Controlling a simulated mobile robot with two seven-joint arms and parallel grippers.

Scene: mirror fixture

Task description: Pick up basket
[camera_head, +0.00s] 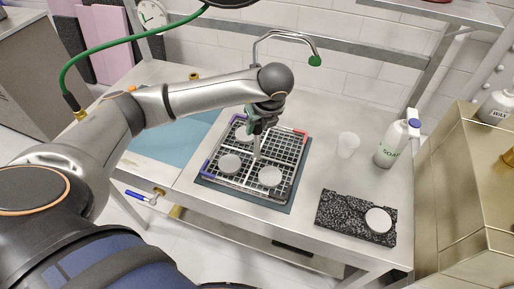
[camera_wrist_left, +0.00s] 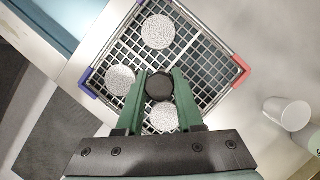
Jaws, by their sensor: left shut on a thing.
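The basket (camera_head: 283,150) is a square dark wire grid with red and blue corner pieces. It holds three round pale grey discs and lies over a dark mat (camera_head: 284,205) on the metal counter; I cannot tell whether it touches the mat. A thin pale post (camera_head: 257,148) stands at its middle. My left gripper (camera_head: 258,128) is above the basket's centre. In the left wrist view, its green fingers (camera_wrist_left: 160,80) are shut on the round black knob (camera_wrist_left: 159,87) at the basket's middle. The basket's grid (camera_wrist_left: 205,50) shows around them. My right gripper is out of view.
A white cup (camera_head: 348,145) and a soap bottle (camera_head: 396,142) stand to the right. A black speckled block (camera_head: 338,214) with a pale disc (camera_head: 378,220) lies front right. A faucet (camera_head: 287,35) arches behind the basket. A blue-green basin area (camera_head: 170,143) is at left.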

